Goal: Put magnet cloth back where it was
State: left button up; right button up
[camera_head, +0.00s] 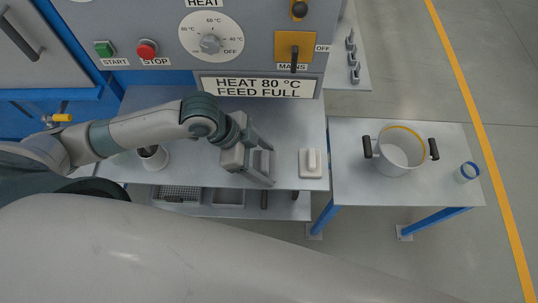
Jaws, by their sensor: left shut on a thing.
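My left gripper (267,165) reaches in from the left, low over the front part of the steel bench. It is shut on a small grey piece (262,161), which I take to be the magnet cloth. The fingers hide part of it, and I cannot tell whether it touches the bench. A pale block with a raised grip (311,163) lies on the bench just right of the gripper, apart from it. My right gripper is not in view.
The steel bench (300,125) stands under a control panel (262,40). A dark-filled cup (154,158) is left, behind my arm. A lower shelf (285,205) holds trays. The right side table (350,190) holds a two-handled pot (398,160) and a blue-rimmed cup (467,172).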

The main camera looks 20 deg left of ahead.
pick_arm(q)
jog(key=w+f, duration=0.2)
jog(key=w, duration=0.1)
jog(key=w+f, duration=0.1)
jog(key=w, duration=0.1)
jog(key=shift+a+p, duration=0.15)
jog(key=shift+p, duration=0.25)
jog(key=shift+f, duration=0.25)
notch_tip(320, 180, down, 3)
jog(key=shift+s+r+p, duration=0.1)
jog(key=shift+p, duration=0.5)
jog(key=shift+f, duration=0.35)
jog(key=o, duration=1)
